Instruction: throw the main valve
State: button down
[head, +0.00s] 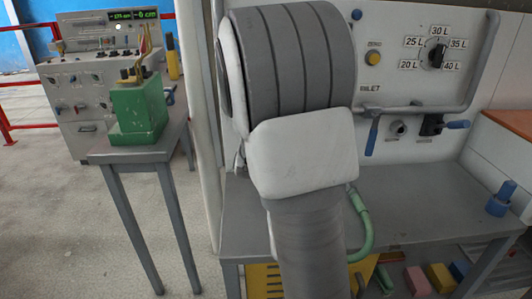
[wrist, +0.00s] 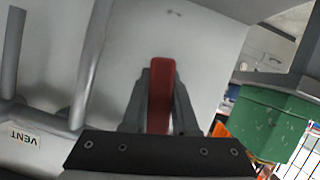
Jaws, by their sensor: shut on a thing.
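In the wrist view a red handle (wrist: 160,98) stands between the two dark fingers of my gripper (wrist: 161,84), which is shut on it. The handle is in front of a pale panel (wrist: 215,45). Its pivot and far end cannot be made out. In the head view my own arm covers the middle of the panel (head: 400,85), so neither my gripper nor the red handle shows there. No label naming the main valve is readable.
Grey pipes (wrist: 92,60) and a VENT label (wrist: 25,137) lie left of my gripper. A green box (head: 138,112) stands on the left table. A grey bench (head: 420,210) runs below.

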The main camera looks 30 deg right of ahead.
jog(key=shift+w+a+f+m+t+y+b, duration=0.1)
jog(key=shift+w+a+m+t+y+b, duration=0.15)
jog(key=shift+a+m+b, duration=0.4)
jog(key=shift+w+a+f+m+t+y+b, duration=0.15)
jog(key=shift+w+a+m+y+b, duration=0.2)
jog(key=shift+b, duration=0.5)
jog(key=shift+a+r, duration=0.1)
jog(key=shift+a, duration=0.05)
jog(key=c, duration=0.7)
grip_release()
jog(key=shift+s, duration=0.1)
jog(key=shift+p+v, duration=1.95)
jog(key=shift+v, duration=6.75)
